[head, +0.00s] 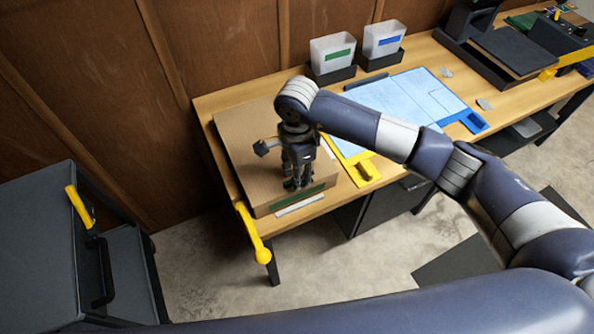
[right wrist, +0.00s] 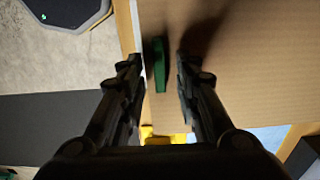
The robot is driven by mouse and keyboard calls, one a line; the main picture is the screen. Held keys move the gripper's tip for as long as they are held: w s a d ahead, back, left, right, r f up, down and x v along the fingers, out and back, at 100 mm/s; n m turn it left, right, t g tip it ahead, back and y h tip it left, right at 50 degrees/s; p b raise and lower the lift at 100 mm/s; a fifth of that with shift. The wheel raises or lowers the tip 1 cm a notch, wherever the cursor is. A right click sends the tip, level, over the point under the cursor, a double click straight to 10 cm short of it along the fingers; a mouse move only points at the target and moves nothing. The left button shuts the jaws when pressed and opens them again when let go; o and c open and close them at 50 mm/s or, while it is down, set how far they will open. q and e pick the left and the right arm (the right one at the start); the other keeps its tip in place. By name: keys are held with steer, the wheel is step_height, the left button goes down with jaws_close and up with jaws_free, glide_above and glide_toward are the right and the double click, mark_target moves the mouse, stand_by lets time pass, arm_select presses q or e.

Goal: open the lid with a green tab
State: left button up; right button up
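A brown cardboard box (head: 240,135) with a flat lid lies on the left end of the wooden bench. A dark green strip (head: 305,200) runs along its front face. My right gripper (head: 297,183) points down over the lid's front edge. In the right wrist view, the green tab (right wrist: 159,65) stands between the two open fingers of my right gripper (right wrist: 160,75), with gaps on both sides. The lid (right wrist: 255,70) looks flat and closed. My left gripper is in neither view.
A yellow handle (head: 253,232) hangs at the bench's front left corner. A blue mat (head: 415,97) with yellow and blue corner pieces lies right of the box. Two white bins (head: 333,55) (head: 383,40) stand behind. A grey cabinet (head: 40,240) is at left.

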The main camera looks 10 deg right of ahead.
steer(key=shift+f, duration=0.4)
jaws_close()
steer(key=w+a+r, duration=0.1)
steer(key=w+r, duration=0.2)
steer(key=r, duration=0.6)
steer(key=w+a+r+b, duration=0.1)
steer(key=w+r, duration=0.3)
steer(key=r, duration=0.5)
steer(key=shift+a+r, duration=0.15)
steer(key=shift+r, duration=0.25)
